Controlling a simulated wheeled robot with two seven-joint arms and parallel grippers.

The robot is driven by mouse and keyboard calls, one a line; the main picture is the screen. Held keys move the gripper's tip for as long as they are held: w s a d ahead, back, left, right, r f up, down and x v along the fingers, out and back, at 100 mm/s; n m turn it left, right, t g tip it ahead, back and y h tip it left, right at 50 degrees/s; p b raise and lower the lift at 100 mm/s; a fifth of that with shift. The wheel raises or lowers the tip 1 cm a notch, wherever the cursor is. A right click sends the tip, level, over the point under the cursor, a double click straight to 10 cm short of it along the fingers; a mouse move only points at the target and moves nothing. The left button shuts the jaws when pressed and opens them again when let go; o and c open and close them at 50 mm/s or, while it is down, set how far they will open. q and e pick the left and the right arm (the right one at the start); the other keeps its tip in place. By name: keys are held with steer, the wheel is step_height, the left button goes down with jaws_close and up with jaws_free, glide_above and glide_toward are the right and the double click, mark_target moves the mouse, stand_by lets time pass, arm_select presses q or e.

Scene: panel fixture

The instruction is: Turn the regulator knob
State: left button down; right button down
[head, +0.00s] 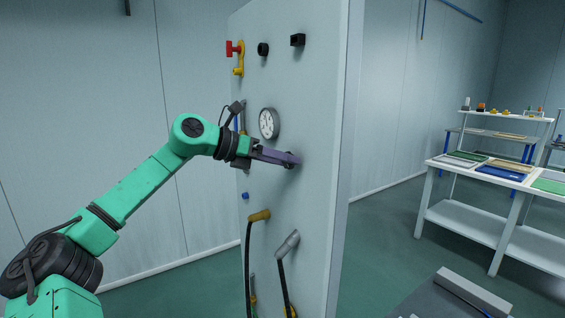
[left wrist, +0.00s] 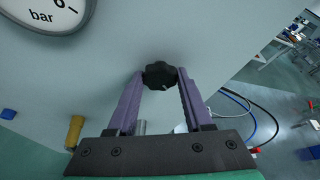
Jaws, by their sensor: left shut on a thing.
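The regulator knob (left wrist: 160,75) is a dark, lobed knob with a small light mark, on the pale panel (head: 315,210). In the left wrist view it sits between the purple fingertips of my left gripper (left wrist: 160,80), which is shut on it. In the head view the left gripper (head: 290,160) reaches the panel from the left, below and right of the round gauge (head: 268,123), and its fingers mostly hide the knob. The gauge also shows in the left wrist view (left wrist: 50,12), marked "bar". My right gripper is not in view.
Above are a red and yellow valve (head: 237,55), a black knob (head: 263,49) and a black block (head: 298,40). Below are a yellow fitting (head: 260,215) and a grey fitting (head: 288,243) with black hoses. A white workbench (head: 480,175) stands apart at the right.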

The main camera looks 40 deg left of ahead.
arm_select(q)
steer(key=shift+d+f+m+t+y+b, duration=0.15)
steer(key=shift+m+t+y+b, duration=0.2)
steer(key=shift+m+y+b, duration=1)
steer(key=shift+d+f+m+t+y+b, duration=0.1)
steer(key=shift+m+t+y+b, duration=0.25)
steer(key=shift+m+y, duration=1.05)
steer(key=shift+m+h, duration=0.55)
steer(key=shift+c, duration=1.5)
jaws_free()
steer(key=shift+s, duration=0.1)
steer(key=shift+r, duration=0.15)
